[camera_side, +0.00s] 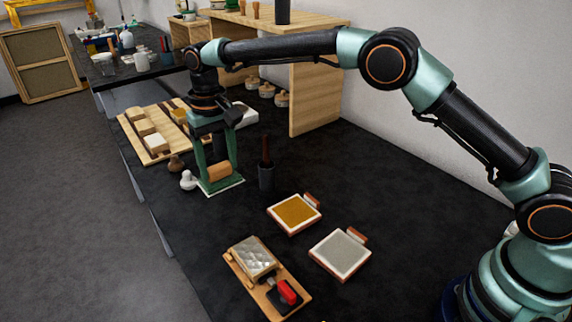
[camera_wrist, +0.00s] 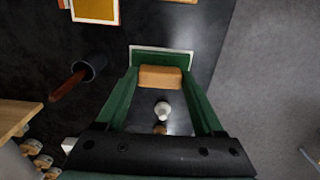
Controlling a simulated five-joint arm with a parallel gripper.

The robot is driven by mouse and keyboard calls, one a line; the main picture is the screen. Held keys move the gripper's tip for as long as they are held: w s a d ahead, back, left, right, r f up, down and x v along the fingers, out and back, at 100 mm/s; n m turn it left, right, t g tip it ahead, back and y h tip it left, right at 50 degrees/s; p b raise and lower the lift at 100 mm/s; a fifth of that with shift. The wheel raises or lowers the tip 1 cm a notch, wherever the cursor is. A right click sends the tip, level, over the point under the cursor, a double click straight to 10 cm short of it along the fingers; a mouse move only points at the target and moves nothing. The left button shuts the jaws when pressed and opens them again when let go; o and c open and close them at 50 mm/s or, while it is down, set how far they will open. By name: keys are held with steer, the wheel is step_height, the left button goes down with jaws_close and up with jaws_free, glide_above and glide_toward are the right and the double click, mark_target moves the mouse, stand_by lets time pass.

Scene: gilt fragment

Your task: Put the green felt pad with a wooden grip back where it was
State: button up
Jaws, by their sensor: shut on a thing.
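My gripper (camera_side: 217,168), with long green fingers, points down at the middle of the dark bench. It is shut on the wooden grip (camera_side: 218,172) of the green felt pad (camera_side: 215,186). The grip also shows between the fingertips in the wrist view (camera_wrist: 160,79). The pad lies flat below the grip, with a pale edge around it; in the wrist view the green strip (camera_wrist: 161,57) shows beyond the grip. The pad is at or very near the bench top; I cannot tell whether it touches. The fingers and grip hide part of it.
A dark cup with a brush (camera_side: 266,177) stands right of the pad; a white knobbed piece (camera_side: 188,181) stands close at left. A gold square (camera_side: 295,211), a grey square (camera_side: 340,253) and a wooden board (camera_side: 300,309) lie nearer. A block tray (camera_side: 155,156) lies behind.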

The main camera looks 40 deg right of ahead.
step_height(320, 180, down, 11)
steer(key=shift+f, duration=0.15)
stand_by(0.4)
steer(key=shift+f, duration=0.1)
steer(key=o, duration=1.2)
